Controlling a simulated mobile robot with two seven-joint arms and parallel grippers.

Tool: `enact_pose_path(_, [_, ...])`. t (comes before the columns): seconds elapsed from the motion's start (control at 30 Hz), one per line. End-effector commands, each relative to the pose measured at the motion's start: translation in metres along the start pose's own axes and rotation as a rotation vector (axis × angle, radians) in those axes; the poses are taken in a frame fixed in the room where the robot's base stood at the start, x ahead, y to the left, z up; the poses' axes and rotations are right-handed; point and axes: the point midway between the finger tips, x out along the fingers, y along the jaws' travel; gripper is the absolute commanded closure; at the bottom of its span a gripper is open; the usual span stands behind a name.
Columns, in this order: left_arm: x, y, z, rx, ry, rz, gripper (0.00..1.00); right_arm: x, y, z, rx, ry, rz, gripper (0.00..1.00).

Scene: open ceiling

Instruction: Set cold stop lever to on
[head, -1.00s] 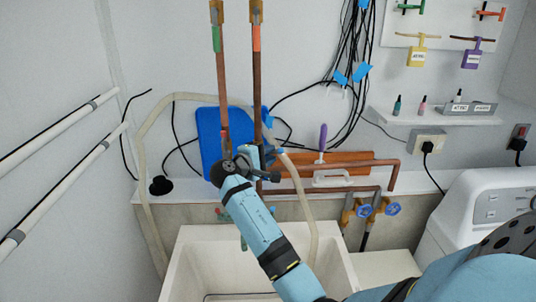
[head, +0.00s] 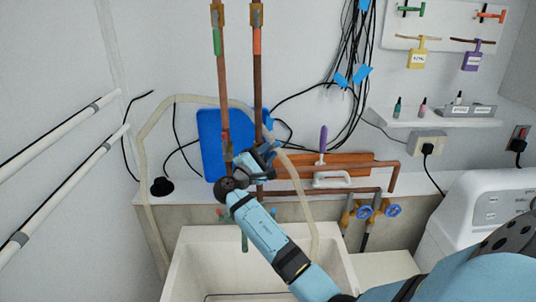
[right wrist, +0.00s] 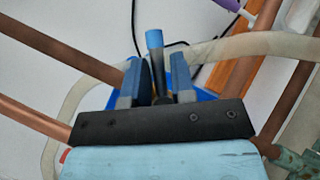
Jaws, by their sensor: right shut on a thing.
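A lever with a blue handle (right wrist: 154,40) shows in the right wrist view, standing between my fingers above a brass-coloured part. I take it to be the cold stop lever. My right gripper (right wrist: 156,82) is shut on it, one finger on each side. In the head view the right gripper (head: 258,158) is at the vertical copper pipes, in front of the blue board (head: 211,135). The lever cannot be made out clearly there, as the gripper covers that spot. My left gripper is not in view.
Two vertical copper pipes carry a green label (head: 217,42) and an orange label (head: 257,38). A pale hose (head: 145,155) loops around them. A white sink (head: 190,255) is below. Blue-wheeled valves (head: 392,210) and a purple-handled tool (head: 323,138) are to the right.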

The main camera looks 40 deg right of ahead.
Motion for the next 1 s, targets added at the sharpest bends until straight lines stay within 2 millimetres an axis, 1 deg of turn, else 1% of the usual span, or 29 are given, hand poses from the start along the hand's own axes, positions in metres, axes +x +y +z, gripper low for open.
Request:
enact_pose_path(0.03, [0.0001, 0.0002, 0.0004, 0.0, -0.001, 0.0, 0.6, 0.0021, 0.0044, 0.0017, -0.012, -0.008, 0.022, 1.0])
enact_pose_path(0.3, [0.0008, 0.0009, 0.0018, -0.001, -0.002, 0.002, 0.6, 0.0015, 0.0076, 0.0021, -0.071, -0.025, 0.079, 1.0])
enact_pose_path(0.77, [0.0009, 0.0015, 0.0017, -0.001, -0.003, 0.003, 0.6, 0.0019, 0.0092, 0.0026, -0.079, -0.028, 0.09, 1.0])
enact_pose_path(0.8, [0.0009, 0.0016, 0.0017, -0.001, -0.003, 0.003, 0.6, 0.0019, 0.0093, 0.0027, -0.079, -0.028, 0.09, 0.72])
enact_pose_path(0.83, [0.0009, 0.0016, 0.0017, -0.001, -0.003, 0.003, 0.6, 0.0019, 0.0093, 0.0027, -0.079, -0.028, 0.09, 0.65])
enact_pose_path(0.87, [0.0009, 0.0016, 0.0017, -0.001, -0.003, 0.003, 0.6, 0.0018, 0.0089, 0.0026, -0.08, -0.028, 0.09, 0.6])
enact_pose_path(1.0, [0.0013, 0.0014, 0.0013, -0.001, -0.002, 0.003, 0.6, 0.0009, 0.0074, 0.0017, -0.082, -0.026, 0.088, 0.6])
